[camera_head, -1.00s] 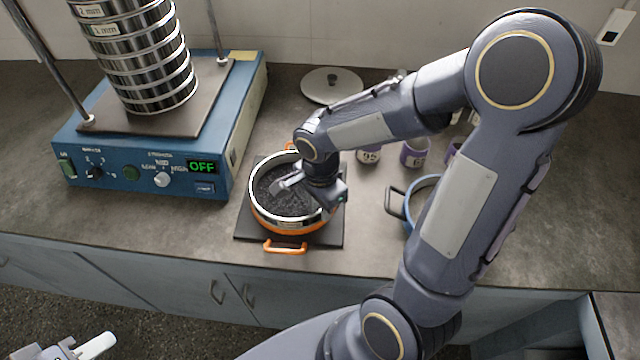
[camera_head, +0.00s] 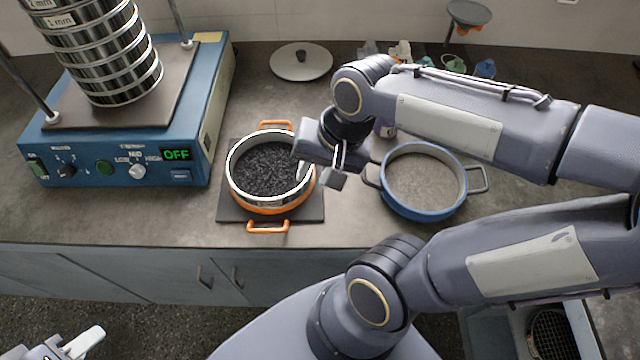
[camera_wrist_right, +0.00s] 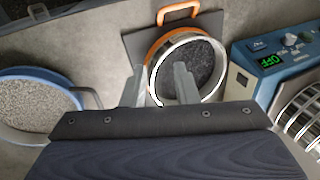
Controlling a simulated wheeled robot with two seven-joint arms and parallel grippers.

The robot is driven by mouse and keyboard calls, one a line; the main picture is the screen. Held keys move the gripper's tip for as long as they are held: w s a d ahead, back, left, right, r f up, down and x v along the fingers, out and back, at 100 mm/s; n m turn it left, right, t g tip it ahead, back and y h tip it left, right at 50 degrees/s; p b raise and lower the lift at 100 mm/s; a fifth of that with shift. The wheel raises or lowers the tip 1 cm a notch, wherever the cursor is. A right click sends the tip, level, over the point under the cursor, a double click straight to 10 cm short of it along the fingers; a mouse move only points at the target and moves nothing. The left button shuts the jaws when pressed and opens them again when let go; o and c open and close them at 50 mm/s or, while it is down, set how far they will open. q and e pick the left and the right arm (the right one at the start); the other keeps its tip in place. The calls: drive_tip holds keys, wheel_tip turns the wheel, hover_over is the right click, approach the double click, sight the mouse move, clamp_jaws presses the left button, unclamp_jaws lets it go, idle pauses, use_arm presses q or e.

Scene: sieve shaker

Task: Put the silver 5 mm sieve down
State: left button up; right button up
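The silver sieve (camera_head: 232,180), with dark grains in it, sits level in an orange pan (camera_head: 268,227) on a dark square mat (camera_head: 314,212). It also shows in the right wrist view (camera_wrist_right: 219,78). My right gripper (camera_head: 318,175) is at the sieve's right rim in the head view. Its two fingers (camera_wrist_right: 160,88) stand apart. One finger overlaps the rim in the picture; I cannot tell whether it touches. The sieve's size label is not visible. My left gripper (camera_head: 78,346) is only partly in view at the bottom left, far from the sieve, with nothing visible in it.
A blue shaker (camera_head: 110,200) reading OFF stands to the left with a sieve stack (camera_head: 110,65) on it. A blue pan (camera_head: 430,213) with pale grains is close on the right. A grey lid (camera_head: 300,62) lies behind. Small cups stand at the back.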

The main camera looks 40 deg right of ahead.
drive_tip(key=shift+s+a+r+n+t+y, duration=0.1)
drive_tip(key=shift+s+a+n+t+y, duration=0.35)
drive_tip(key=shift+n, duration=0.65)
drive_tip(key=shift+s+a+n+t, duration=0.1)
drive_tip(key=shift+s+n+t, duration=0.4)
drive_tip(key=shift+s+n, duration=0.5)
drive_tip(key=shift+s+a+r+n+t+y, duration=0.1)
drive_tip(key=shift+s+a+n+t+y, duration=0.3)
drive_tip(key=shift+n, duration=0.8)
drive_tip(key=shift+s+d, duration=0.1)
drive_tip(key=shift+s, duration=0.05)
